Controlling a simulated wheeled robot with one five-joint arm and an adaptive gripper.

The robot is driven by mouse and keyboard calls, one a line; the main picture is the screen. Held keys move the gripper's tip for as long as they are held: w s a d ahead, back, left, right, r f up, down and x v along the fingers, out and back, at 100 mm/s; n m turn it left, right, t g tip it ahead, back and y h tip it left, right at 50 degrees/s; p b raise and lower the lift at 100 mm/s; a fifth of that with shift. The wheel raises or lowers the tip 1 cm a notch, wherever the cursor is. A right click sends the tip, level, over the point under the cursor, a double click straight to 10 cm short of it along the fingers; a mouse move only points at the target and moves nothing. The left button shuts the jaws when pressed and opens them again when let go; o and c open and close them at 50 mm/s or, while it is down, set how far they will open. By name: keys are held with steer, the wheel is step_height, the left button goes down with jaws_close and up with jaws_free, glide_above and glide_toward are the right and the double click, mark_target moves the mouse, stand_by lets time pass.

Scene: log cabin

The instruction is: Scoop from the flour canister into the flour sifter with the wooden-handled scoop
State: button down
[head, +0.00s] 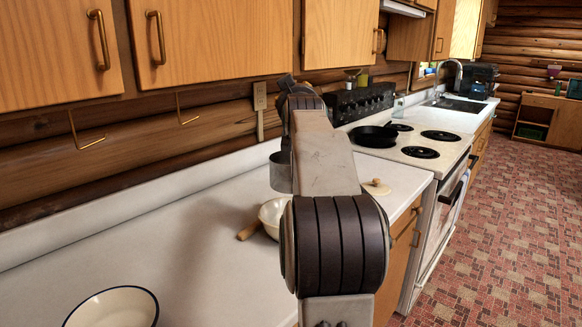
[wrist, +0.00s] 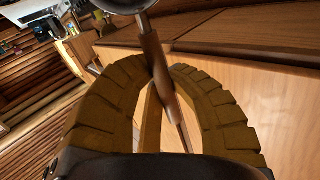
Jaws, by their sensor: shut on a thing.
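In the wrist view my gripper (wrist: 157,74) is shut on the wooden handle of the scoop (wrist: 152,48). The scoop's metal bowl shows at the top edge and is cut off, so I cannot see what is in it. In the head view my arm hides the gripper and the scoop. A plain grey cylinder (head: 281,173) shows just left of my arm, partly hidden by it. I cannot tell whether it is the sifter or the canister. No other vessel in view is clearly either of these.
A cream bowl (head: 270,216) stands on the white counter, with a wooden piece (head: 248,230) beside it. A round lid-like piece (head: 377,187) lies right of my arm. A dark-rimmed bowl (head: 112,308) is front left. A black pan (head: 374,136) sits on the stove.

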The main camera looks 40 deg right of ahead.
steer(key=s+a+n+t+h+b, duration=0.2)
steer(key=a+t+b, duration=0.3)
steer(key=b, duration=1.3)
steer(key=shift+s+f+n+h, duration=0.2)
steer(key=shift+s+n+h, duration=0.2)
steer(key=shift+s+h, duration=0.15)
steer(key=shift+s+a, duration=0.1)
steer(key=shift+a, duration=0.05)
steer(key=shift+t+b, duration=0.3)
steer(key=shift+b, duration=0.05)
